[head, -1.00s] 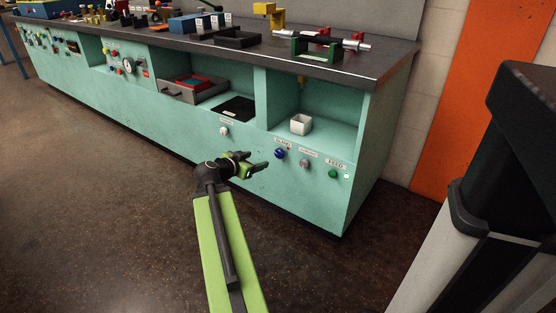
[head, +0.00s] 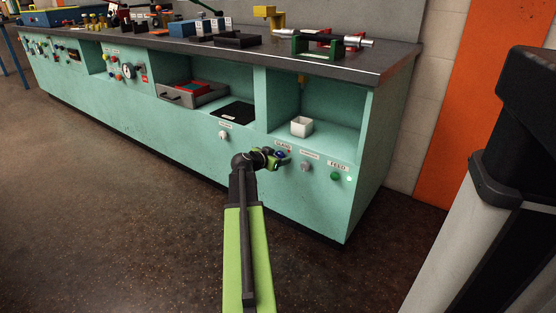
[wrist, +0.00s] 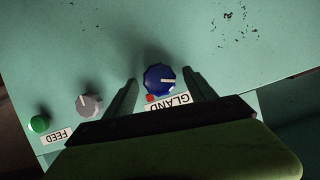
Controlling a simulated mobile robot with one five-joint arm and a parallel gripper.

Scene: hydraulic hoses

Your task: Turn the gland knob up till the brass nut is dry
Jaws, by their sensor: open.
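The blue gland knob (wrist: 160,79) sits on the green panel above its GLAND label in the wrist view, with a white pointer mark on its face. My gripper (wrist: 161,76) is open, one finger on each side of the knob; I cannot tell whether either touches it. In the head view my gripper (head: 277,159) is at the panel and partly covers the blue knob (head: 281,154). A small yellowish fitting (head: 301,79), perhaps the brass nut, hangs under the worktop in the right bay. It is too small to tell wet from dry.
A white cup (head: 301,126) stands on the bay shelf below the fitting. A grey knob (wrist: 90,104) and a green FEED knob (wrist: 39,123) sit beside the gland knob. A red spot (wrist: 150,98) shows by its label. The floor before the bench is clear.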

